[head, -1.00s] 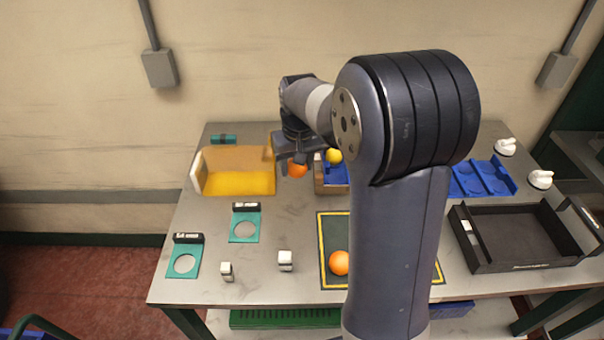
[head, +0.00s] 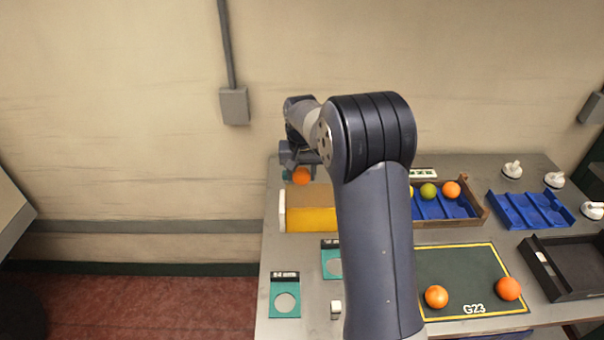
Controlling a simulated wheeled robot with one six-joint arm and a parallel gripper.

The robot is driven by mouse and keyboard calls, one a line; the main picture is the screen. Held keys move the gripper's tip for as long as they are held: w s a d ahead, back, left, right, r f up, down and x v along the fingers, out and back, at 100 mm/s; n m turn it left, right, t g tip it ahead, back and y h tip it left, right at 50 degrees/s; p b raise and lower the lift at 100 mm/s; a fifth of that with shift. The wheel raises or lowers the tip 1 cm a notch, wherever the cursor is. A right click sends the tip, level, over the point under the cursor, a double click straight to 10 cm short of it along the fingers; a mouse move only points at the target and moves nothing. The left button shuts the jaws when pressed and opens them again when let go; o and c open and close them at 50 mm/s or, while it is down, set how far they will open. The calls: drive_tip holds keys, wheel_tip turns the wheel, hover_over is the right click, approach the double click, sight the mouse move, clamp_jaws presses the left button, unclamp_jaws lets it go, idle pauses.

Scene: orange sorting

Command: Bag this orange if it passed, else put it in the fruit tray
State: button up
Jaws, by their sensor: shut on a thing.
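My gripper (head: 300,168) is shut on an orange (head: 301,175) and holds it up at the back left of the table, behind and above the yellow-floored bin (head: 310,219). The blue-lined wooden fruit tray (head: 481,212) stands to the right behind my arm, with several fruits showing in it, one of them a green one (head: 428,191). My arm hides its left part. I cannot make out a bag.
Two teal plates with pale discs (head: 285,302) (head: 332,264) lie at the front left, beside a small white block (head: 336,309). A blue divided tray (head: 531,210), white knobbed objects (head: 512,170) and a black tray (head: 570,265) stand on the right.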

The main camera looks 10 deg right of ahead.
drive_tip(key=shift+f+b, duration=2)
drive_tip(key=shift+f, duration=0.95)
drive_tip(key=shift+d+f, duration=0.1)
drive_tip(key=shift+f, duration=0.05)
drive_tip(key=shift+f+b, duration=2.1)
drive_tip(key=shift+f, duration=0.95)
drive_tip(key=shift+f, duration=0.15)
drive_tip(key=o, duration=1.1)
drive_tip(key=shift+c, duration=0.2)
drive_tip(key=shift+r+p, duration=2.75)
drive_tip(key=shift+r, duration=1.35)
